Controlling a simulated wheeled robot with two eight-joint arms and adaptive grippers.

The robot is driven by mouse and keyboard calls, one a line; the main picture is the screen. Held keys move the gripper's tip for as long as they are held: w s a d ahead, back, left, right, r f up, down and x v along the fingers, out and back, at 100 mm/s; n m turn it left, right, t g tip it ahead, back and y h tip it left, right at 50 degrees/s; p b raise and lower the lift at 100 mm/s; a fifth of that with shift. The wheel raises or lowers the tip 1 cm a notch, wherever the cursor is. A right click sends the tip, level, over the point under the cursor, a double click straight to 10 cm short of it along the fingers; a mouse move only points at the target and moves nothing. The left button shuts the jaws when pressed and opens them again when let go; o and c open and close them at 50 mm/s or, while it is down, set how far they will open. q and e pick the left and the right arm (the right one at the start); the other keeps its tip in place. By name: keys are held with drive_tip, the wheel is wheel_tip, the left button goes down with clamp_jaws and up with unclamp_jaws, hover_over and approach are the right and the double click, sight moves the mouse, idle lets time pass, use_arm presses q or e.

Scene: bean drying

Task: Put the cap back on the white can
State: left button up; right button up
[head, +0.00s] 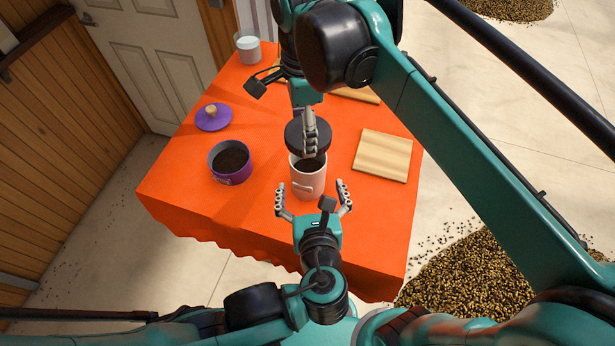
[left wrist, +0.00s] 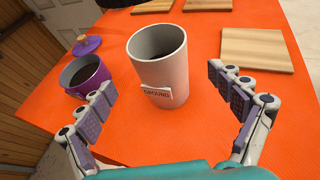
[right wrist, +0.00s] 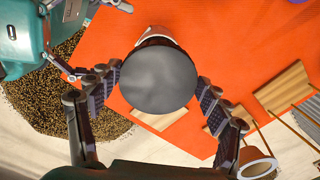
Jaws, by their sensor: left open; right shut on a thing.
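The white can (head: 308,180) stands upright and uncovered on the orange table, with dark stuff inside. In the left wrist view the can (left wrist: 160,68) bears a label reading GROUND. My right gripper (head: 311,132) is shut on the round black cap (head: 294,134) and holds it above and just behind the can's mouth. In the right wrist view the cap (right wrist: 158,78) lies between the fingers and hides most of the can. My left gripper (head: 312,189) is open and empty, its fingers apart on the near side of the can, not visibly touching it.
A purple pot (head: 216,167) with dark contents stands left of the can, its purple lid (head: 212,122) behind it. A wooden board (head: 382,156) lies to the right; more boards lie at the back. A whitish container (head: 248,50) stands at the far corner. Bean heaps (head: 470,280) cover some floor.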

use_arm(q)
hover_over(308, 167)
drive_tip(key=s, duration=0.4)
wheel_tip(308, 167, down, 3)
drive_tip(key=shift+f, duration=0.1)
drive_tip(key=c, duration=1.8)
use_arm(e)
drive_tip(key=shift+w+f, duration=0.1)
drive_tip(key=shift+f, duration=2.4)
drive_tip(key=shift+f, duration=0.85)
drive_tip(key=shift+f, duration=0.55)
